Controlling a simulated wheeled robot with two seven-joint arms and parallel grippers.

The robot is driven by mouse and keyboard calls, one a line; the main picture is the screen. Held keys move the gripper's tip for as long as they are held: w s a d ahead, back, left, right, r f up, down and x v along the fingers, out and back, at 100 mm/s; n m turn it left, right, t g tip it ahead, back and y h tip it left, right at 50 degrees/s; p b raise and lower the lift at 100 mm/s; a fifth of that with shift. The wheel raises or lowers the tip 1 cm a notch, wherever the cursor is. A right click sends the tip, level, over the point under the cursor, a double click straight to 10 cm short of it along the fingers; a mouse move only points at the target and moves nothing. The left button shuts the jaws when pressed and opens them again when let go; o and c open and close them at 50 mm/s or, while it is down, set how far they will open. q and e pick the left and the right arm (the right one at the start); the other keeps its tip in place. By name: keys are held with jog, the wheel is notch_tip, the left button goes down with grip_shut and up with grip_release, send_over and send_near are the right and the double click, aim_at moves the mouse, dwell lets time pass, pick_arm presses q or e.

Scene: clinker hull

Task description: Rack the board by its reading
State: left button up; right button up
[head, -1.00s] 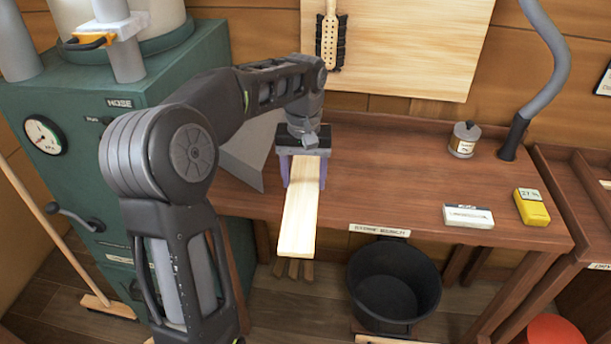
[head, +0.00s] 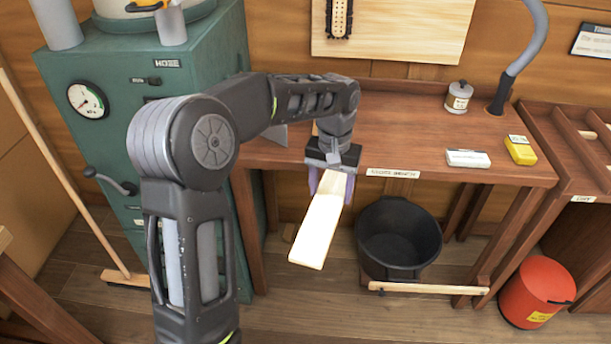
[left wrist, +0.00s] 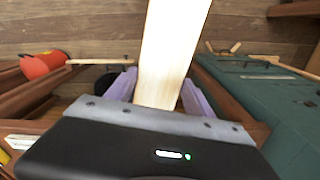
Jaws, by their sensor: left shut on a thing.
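My left gripper (head: 331,178) is shut on a pale wooden board (head: 318,225), held by one end in front of the bench's front edge. The board juts out toward the camera, over the floor and left of the black bucket. In the left wrist view the board (left wrist: 170,55) runs up and away between the two purple fingers (left wrist: 160,92). A yellow meter (head: 520,150) lies on the bench at the right; its display is too small to read here. My right gripper is not in view.
The bench (head: 400,130) also carries a white labelled block (head: 468,158) and a small jar (head: 458,97). A black bucket (head: 398,235) stands below its front edge. A red bucket (head: 537,290) and a slotted rack (head: 570,150) are at the right. A green cabinet (head: 130,110) stands left.

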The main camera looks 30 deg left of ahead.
pick_arm(q)
jog(key=d+f+m, duration=0.3)
jog(key=d+f, duration=0.1)
jog(key=d, duration=0.6)
jog(key=shift+w+d, duration=0.2)
jog(key=shift+d, duration=0.15)
